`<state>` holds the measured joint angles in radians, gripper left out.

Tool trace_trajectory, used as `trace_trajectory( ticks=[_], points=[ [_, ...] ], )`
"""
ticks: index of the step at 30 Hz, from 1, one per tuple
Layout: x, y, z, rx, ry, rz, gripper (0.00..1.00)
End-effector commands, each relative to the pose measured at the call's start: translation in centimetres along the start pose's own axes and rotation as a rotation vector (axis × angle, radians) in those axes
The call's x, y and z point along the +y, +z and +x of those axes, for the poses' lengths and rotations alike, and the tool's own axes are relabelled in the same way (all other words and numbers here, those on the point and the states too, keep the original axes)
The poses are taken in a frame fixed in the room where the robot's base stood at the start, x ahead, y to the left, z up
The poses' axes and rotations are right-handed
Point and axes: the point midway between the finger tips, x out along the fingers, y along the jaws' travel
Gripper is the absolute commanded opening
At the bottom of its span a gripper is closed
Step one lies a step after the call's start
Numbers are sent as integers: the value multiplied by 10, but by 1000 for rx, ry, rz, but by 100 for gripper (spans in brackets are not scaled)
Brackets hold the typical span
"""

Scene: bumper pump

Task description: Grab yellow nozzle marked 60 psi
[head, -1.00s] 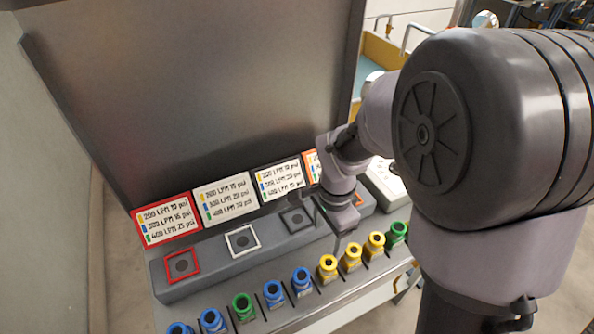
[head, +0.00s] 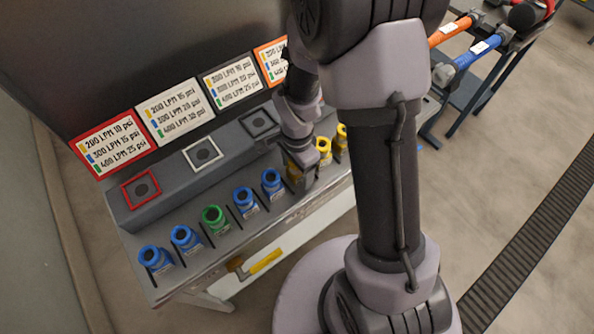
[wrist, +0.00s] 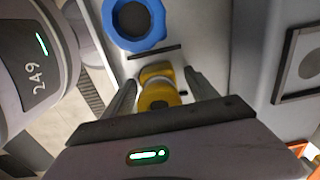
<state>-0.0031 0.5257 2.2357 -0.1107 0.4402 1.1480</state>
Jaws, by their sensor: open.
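My gripper (head: 303,178) points down at the row of nozzles. In the wrist view its fingers (wrist: 159,78) are spread on either side of a yellow nozzle (wrist: 158,92), with a gap showing on both sides. In the head view this yellow nozzle (head: 292,172) is mostly hidden behind my gripper. Two more yellow nozzles (head: 323,149) (head: 342,135) stand to its right, the farther one partly hidden by my arm. I cannot read a psi marking on any yellow nozzle.
A blue nozzle (wrist: 134,22) stands close by, past a dark divider. Other blue nozzles (head: 156,259) and a green nozzle (head: 214,218) fill the row leftward. Behind runs a grey ledge with framed squares (head: 141,188), below label signs (head: 113,142).

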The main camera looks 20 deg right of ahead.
Motion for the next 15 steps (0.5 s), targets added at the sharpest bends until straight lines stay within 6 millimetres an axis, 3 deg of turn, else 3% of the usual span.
trace_trajectory(
  ticks=[3, 13, 15],
  points=[
    [0, 0, -2, 0, -1, 0, 65],
    [0, 0, -3, 0, 0, 0, 0],
    [0, 0, -3, 0, -1, 0, 0]
  ],
)
